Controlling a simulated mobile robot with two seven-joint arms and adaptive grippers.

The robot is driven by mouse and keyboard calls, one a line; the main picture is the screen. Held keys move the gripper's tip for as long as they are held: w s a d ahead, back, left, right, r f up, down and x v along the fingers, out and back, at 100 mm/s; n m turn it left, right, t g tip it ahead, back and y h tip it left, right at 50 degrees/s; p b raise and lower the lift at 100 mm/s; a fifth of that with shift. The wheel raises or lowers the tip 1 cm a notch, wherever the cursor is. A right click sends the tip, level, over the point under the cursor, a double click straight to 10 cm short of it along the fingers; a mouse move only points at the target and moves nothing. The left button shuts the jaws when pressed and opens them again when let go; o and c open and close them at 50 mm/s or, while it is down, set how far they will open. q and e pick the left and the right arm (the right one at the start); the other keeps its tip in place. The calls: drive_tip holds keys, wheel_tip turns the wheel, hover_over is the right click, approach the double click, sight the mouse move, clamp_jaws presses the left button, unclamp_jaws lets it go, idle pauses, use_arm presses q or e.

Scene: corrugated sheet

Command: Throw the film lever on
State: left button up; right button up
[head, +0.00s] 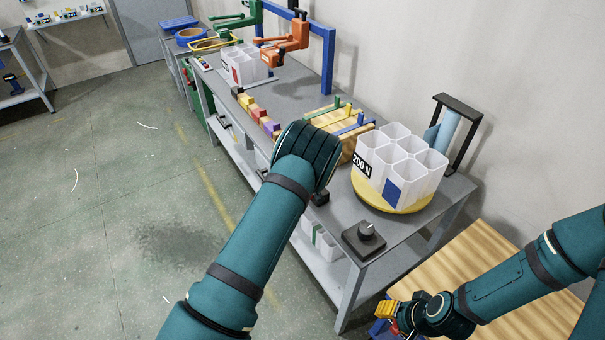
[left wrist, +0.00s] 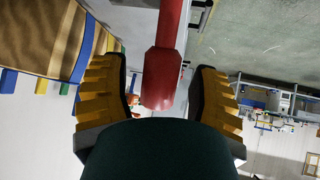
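A red lever (left wrist: 164,72) with a thick rounded end shows in the left wrist view. My left gripper (left wrist: 158,82) is open around that end, one yellow finger on each side and a gap visible to both. In the head view my left wrist covers the lever and the left fingers. A white cell block marked 200 N (head: 402,165) stands on a round yellow turntable (head: 393,203). Behind it is a black frame with a pale blue roll (head: 446,132), perhaps the film. My right gripper (head: 388,310) is low at the right, away from the lever; its opening is unclear.
The floor at left is clear.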

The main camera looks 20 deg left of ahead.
use_arm(q)
drive_tip(key=shift+d+r, duration=0.1)
drive_tip(key=shift+r, duration=0.05)
drive_tip(key=v, duration=1.1)
drive_tip(key=shift+s+r, duration=0.25)
drive_tip(key=shift+s, duration=0.1)
drive_tip(key=s+d+f+m+g+h+b, duration=0.2)
drive_tip(key=s+f+m+g+h+b, duration=0.15)
drive_tip(key=s+f, duration=1.05)
drive_tip(key=s+d+f+m+g+h+b, duration=0.1)
drive_tip(key=s+d, duration=0.3)
drive_tip(key=s, duration=0.4)
drive_tip(key=s+d+f+m+g+h+b, duration=0.1)
drive_tip(key=s+d+h, duration=0.3)
drive_tip(key=s, duration=0.4)
drive_tip(key=shift+s+d+f+m+h+b, duration=0.35)
drive_tip(key=shift+d+f+m+b, duration=0.15)
drive_tip(key=shift+b, duration=0.3)
